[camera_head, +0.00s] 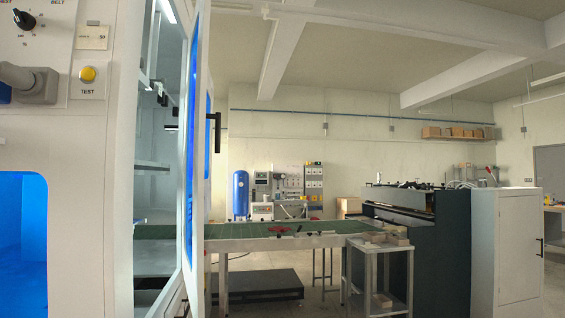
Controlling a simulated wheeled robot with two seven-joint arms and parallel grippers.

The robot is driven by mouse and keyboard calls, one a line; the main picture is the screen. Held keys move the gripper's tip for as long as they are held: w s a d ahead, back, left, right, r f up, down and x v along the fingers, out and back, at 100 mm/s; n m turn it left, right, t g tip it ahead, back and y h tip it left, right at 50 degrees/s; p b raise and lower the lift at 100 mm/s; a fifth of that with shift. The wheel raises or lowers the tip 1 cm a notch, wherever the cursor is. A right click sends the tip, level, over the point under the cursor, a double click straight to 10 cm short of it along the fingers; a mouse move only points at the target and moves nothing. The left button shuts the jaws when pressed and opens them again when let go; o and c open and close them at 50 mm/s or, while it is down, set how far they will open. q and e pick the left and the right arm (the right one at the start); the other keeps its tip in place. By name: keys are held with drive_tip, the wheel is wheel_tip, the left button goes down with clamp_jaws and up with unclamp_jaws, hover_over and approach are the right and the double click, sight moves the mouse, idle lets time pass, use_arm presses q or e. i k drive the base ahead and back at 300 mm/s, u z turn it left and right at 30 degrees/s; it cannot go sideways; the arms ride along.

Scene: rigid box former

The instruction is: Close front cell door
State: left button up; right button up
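The front cell door (197,150) stands open at the left centre and shows nearly edge-on. It has a white frame and blue-tinted panes. A black handle (214,130) sticks out from its right side. The white cell (90,150) fills the left of the view. Its opening (155,200) shows between the cell wall and the door, with a lit interior and shelf-like bars. Neither of my grippers shows in this view.
A control panel on the cell carries a black knob (24,20) and a yellow TEST button (87,74). A long green-topped conveyor table (260,230) runs behind the door. A small metal table (380,262), a dark machine (437,250) and a white cabinet (506,250) stand to the right.

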sight(196, 115)
drive_tip(key=z, duration=0.8)
drive_tip(key=i, duration=1.5)
drive_tip(key=u, duration=2.2)
drive_tip(key=k, duration=0.5)
drive_tip(key=z, duration=1.45)
drive_tip(key=i, duration=0.8)
drive_tip(key=u, duration=0.3)
